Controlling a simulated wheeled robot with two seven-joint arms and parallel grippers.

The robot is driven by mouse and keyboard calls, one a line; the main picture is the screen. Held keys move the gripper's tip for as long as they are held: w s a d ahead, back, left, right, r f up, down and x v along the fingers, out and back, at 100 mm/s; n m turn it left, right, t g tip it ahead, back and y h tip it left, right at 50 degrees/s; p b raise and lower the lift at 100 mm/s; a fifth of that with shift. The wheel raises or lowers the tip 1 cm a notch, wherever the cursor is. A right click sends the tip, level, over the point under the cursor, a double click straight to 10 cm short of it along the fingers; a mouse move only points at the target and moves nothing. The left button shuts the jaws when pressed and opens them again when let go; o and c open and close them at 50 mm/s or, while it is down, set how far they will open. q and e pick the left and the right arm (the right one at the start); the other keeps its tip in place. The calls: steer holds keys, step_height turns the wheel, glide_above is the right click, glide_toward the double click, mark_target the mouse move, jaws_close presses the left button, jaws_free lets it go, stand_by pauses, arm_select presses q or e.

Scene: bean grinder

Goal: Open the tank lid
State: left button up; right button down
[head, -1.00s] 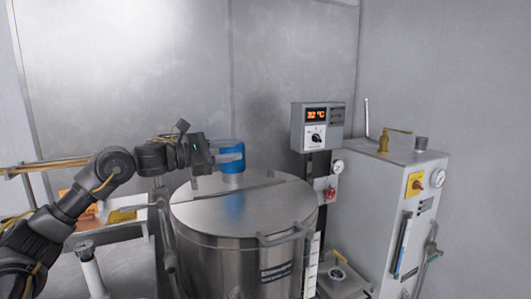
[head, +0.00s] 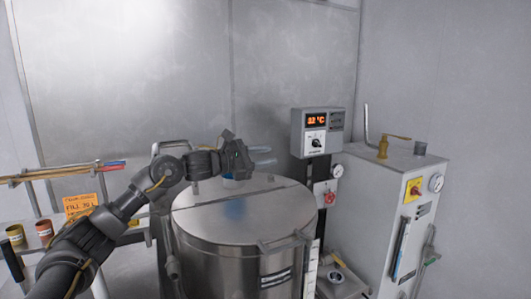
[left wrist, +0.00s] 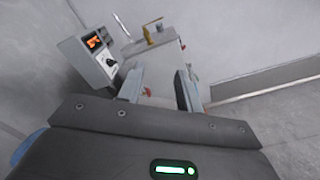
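The steel tank (head: 215,262) stands in the middle of the head view. Its flat round lid (head: 205,222) lies shut on top, with a bar handle (head: 288,243) at the front right rim. A blue part (head: 229,178) at the back of the lid is mostly hidden behind my left gripper. My left gripper (head: 268,155) is above the lid's back part, with its fingers pointing right, apart from the handle. In the left wrist view the two fingers (left wrist: 160,88) are spread with nothing between them. My right gripper is not in view.
A control box (head: 316,131) reading about 32 °C stands behind the tank at the right. A white cabinet (head: 375,210) with valves and a gauge stands further right. At the left are a rack of coloured rods (head: 65,174), an orange note (head: 80,205) and small cups (head: 44,229).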

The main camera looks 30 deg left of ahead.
arm_select(q)
steer(key=shift+w, duration=0.15)
jaws_close()
stand_by(1.4)
